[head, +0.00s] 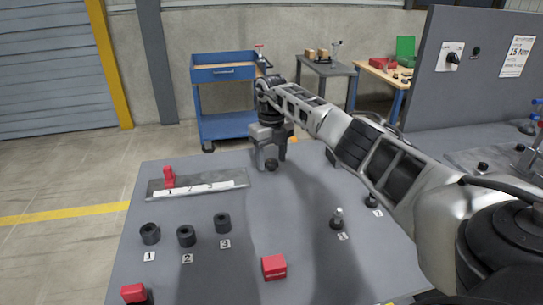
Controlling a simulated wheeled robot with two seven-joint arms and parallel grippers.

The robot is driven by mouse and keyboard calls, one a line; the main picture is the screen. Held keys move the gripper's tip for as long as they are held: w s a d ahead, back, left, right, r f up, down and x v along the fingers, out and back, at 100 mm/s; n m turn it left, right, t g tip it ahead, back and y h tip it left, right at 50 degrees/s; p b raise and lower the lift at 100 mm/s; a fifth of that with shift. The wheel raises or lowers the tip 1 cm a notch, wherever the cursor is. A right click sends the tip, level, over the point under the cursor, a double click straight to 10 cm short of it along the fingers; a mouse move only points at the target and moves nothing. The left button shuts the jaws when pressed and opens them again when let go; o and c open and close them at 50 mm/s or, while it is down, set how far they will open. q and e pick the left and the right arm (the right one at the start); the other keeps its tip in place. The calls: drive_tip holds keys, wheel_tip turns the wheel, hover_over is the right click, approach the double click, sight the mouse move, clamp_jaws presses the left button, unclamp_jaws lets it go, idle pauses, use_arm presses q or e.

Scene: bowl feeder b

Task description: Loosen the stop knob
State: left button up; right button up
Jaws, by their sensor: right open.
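A grey metal rail (215,182) with white scale markings lies at the far left of the table. A red upright stop (168,178) sits near its left end. A small dark round knob (271,165) shows at the fingertips of my right gripper (270,160), just right of the rail's end. The gripper points down with its fingers apart, one on each side of the knob. I cannot tell whether they touch it, nor whether this is the stop knob. My left gripper is out of view.
Three black rings (186,236) stand at the front left with number labels. A red block (273,266) lies near the front middle, another (133,293) at the front left corner. Upright pegs (338,220) stand right of centre. A grey panel (480,75) rises at the right.

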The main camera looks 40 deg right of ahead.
drive_tip(key=c, duration=1)
drive_tip(key=shift+n, duration=0.3)
drive_tip(key=n, duration=0.8)
drive_tip(key=shift+n, duration=0.4)
drive_tip(key=n, duration=0.4)
drive_tip(key=shift+n, duration=0.3)
drive_tip(key=n, duration=0.4)
drive_tip(key=shift+n+b, duration=0.3)
drive_tip(key=shift+b, duration=0.1)
